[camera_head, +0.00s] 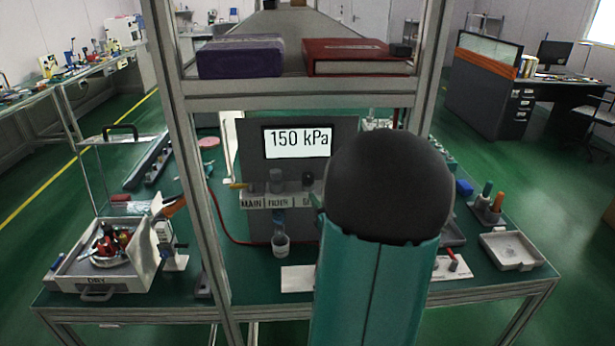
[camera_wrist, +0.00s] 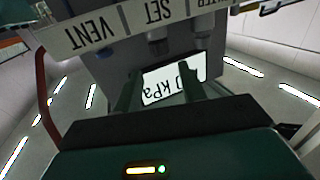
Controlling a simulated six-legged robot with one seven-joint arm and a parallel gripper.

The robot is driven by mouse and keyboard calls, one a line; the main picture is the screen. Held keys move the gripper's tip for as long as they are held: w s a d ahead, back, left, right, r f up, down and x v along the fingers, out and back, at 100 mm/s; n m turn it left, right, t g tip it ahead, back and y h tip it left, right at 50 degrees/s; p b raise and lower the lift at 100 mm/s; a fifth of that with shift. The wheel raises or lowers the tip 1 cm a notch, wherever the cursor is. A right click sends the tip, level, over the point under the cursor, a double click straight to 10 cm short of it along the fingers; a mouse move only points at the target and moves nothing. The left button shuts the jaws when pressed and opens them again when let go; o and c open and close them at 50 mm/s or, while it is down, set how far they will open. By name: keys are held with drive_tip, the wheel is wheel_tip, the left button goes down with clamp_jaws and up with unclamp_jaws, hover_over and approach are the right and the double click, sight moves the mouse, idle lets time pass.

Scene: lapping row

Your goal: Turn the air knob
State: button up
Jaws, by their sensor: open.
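A grey panel (camera_head: 255,150) stands on the bench, with a lit display (camera_head: 298,142) reading 150 kPa. Below the display is a label strip (camera_head: 265,202); MAIN is legible, and my arm covers its right end. A yellow handle (camera_head: 237,186), a grey knob (camera_head: 276,182) and a dark knob (camera_head: 308,180) sit above the strip. I cannot tell which is the air knob. In the wrist view the panel is upside down, with VENT and SET on the strip (camera_wrist: 125,22). My gripper (camera_wrist: 160,88) is open, its fingers apart in front of the display (camera_wrist: 174,80), with nothing visible between them.
A shelf above the panel holds a purple box (camera_head: 241,57) and a red book (camera_head: 355,58). Metal frame posts (camera_head: 185,140) stand close by. A DRY drawer (camera_head: 105,265) with parts sits at left. A clear container (camera_head: 281,246) stands below the panel, and a tray (camera_head: 510,251) lies at right.

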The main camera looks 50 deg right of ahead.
sight(309, 180)
drive_tip(key=x, duration=1.1)
drive_tip(key=shift+w, duration=0.1)
drive_tip(key=c, duration=0.7)
drive_tip(key=shift+w+m+g+h, duration=0.1)
drive_tip(key=shift+m+g+h, duration=0.2)
drive_tip(key=shift+h, duration=0.1)
